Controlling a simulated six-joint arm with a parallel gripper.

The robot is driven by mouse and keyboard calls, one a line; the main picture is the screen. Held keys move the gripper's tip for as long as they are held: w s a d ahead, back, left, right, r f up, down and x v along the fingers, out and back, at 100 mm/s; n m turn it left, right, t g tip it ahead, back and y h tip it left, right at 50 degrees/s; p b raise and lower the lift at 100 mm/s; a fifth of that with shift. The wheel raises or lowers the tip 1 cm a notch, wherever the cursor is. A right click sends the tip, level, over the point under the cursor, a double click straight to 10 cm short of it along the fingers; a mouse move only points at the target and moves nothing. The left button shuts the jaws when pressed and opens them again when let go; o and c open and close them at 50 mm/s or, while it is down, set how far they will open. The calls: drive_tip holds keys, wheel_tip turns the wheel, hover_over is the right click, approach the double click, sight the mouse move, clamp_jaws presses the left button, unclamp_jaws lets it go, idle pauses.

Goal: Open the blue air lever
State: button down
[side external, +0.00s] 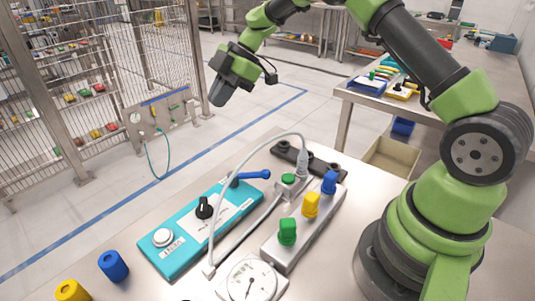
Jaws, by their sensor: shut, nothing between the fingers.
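A blue lever (252,175) with a rounded end sticks out to the right at the far end of the teal panel (175,250). It lies about level, pointing across toward the white hose fitting. My gripper (216,98) is up in the air, at the upper left of the picture, well apart from the lever. Its dark fingers point downward and are shut with nothing between them. The lever's pivot is partly hidden behind the white hose.
A white hose (222,190) arches over the panel. A grey block with green (287,232), yellow (311,205) and blue (329,182) knobs stands to the right. A round gauge (250,284) is in front.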

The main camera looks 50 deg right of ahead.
sight(249, 177)
drive_tip(key=s+d+f+n+g+h, duration=0.2)
drive_tip(key=s+d+n+g+h, duration=0.3)
drive_tip(key=d+n, duration=0.35)
drive_tip(key=shift+m+y, duration=0.25)
drive_tip(key=shift+y, duration=0.45)
drive_tip(key=x, duration=0.3)
drive_tip(key=s+x, duration=0.1)
drive_tip(key=x, duration=0.6)
drive_tip(key=shift+s+d+f, duration=0.25)
drive_tip(key=shift+s+a+f, duration=0.1)
drive_tip(key=shift+s+a, duration=0.45)
drive_tip(key=shift+a, duration=0.35)
drive_tip(key=shift+s+a+f, duration=0.15)
drive_tip(key=shift+s+a, duration=0.3)
drive_tip(key=shift+a, duration=0.25)
drive_tip(key=shift+s, duration=0.1)
drive_tip(key=shift+s+a+m+t, duration=0.1)
drive_tip(key=shift+s+m+t, duration=0.15)
drive_tip(key=shift+m, duration=0.55)
drive_tip(key=shift+s+a+m, duration=0.1)
drive_tip(key=shift+m, duration=0.4)
